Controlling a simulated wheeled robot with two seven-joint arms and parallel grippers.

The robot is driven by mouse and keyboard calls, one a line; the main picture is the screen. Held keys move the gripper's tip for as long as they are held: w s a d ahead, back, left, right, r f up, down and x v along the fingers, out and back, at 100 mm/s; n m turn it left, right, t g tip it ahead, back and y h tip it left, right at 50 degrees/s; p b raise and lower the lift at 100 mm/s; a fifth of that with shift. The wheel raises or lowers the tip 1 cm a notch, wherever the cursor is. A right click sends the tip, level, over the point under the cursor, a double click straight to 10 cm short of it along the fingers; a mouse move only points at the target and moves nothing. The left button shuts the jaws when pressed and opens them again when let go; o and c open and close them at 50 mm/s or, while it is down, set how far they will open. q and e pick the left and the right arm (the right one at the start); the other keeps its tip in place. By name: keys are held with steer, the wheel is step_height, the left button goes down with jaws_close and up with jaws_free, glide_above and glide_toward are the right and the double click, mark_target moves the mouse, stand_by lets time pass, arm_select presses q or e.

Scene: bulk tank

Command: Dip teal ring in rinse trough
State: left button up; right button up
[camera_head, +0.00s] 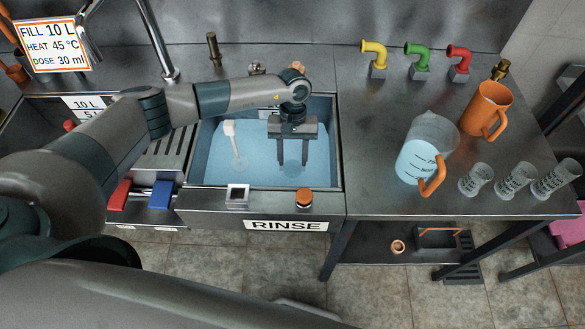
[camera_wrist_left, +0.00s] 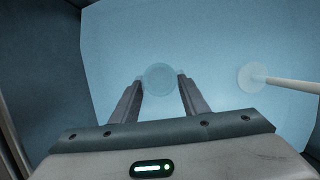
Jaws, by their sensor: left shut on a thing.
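My left gripper (camera_head: 292,163) points straight down inside the rinse trough (camera_head: 338,172), with its fingertips low in the pale blue water (camera_head: 262,172). In the left wrist view the two fingers (camera_wrist_left: 160,84) are shut on a faint round thing (camera_wrist_left: 160,77), which I take to be the teal ring. It looks pale and washed out, as if seen through the water, so its colour and hole are hard to tell. Its outline is also faint in the head view (camera_head: 292,169). My right gripper is not in view.
A white long-handled brush (camera_head: 231,137) stands in the trough left of the gripper and shows at right in the wrist view (camera_wrist_left: 250,78). Right of the trough, a clear jug (camera_head: 425,148), an orange jug (camera_head: 487,108) and measuring cups (camera_head: 514,179) stand on the steel counter.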

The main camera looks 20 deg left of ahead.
arm_select(q)
steer(key=shift+r+p, duration=1.35)
steer(key=shift+r, duration=3.55)
step_height(320, 180, up, 8)
steer(key=p, duration=0.2)
glide_above(293, 165)
steer(key=shift+r, duration=0.2)
steer(key=shift+s, duration=0.1)
